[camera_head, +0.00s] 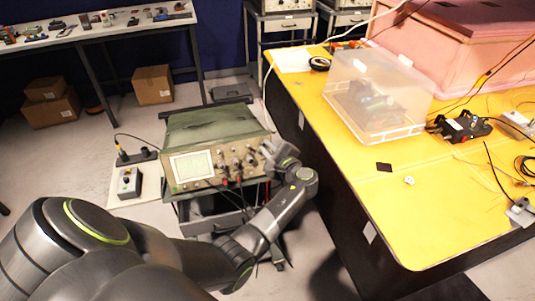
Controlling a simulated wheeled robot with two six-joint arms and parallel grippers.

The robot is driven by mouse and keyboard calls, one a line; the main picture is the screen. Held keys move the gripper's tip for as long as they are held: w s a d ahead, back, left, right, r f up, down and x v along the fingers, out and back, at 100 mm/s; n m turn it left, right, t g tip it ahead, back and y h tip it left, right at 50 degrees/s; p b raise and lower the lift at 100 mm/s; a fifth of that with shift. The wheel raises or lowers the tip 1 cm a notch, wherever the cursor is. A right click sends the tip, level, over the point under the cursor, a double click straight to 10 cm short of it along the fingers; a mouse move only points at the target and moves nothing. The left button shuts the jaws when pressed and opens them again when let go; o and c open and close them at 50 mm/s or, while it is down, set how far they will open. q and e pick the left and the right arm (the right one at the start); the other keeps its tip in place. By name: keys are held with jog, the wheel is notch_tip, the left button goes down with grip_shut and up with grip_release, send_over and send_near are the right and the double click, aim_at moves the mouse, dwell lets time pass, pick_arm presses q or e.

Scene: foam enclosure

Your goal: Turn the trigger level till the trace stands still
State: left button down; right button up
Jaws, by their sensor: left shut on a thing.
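The oscilloscope (215,125), with a green case and a beige front panel, stands on a small cart beside the yellow table. Its pale screen (192,166) is at the left of the panel; the trace is too small to read. Several knobs (236,162) sit right of the screen. My left gripper (267,151) is at the panel's upper right end and is shut on a knob there. The gripper hides that knob, so its marking and angle cannot be seen. My right gripper is not in view.
Red and black leads (240,183) hang from the panel front. A board with a small switch box (129,182) is left of the scope. The yellow table (420,200) with a clear plastic box (375,97) is close on the right. Cardboard boxes (152,85) stand behind.

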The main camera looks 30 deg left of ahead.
pick_arm(q)
jog(key=n+b, duration=0.1)
jog(key=n, duration=0.1)
jog(key=n+g+h, duration=0.1)
jog(key=n, duration=0.2)
jog(key=shift+r+g+b, duration=0.1)
jog(key=shift+g+b, duration=0.2)
jog(key=shift+b, duration=0.1)
jog(key=c, duration=1.5)
grip_release()
jog(key=shift+a, duration=0.1)
jog(key=shift+o, duration=0.2)
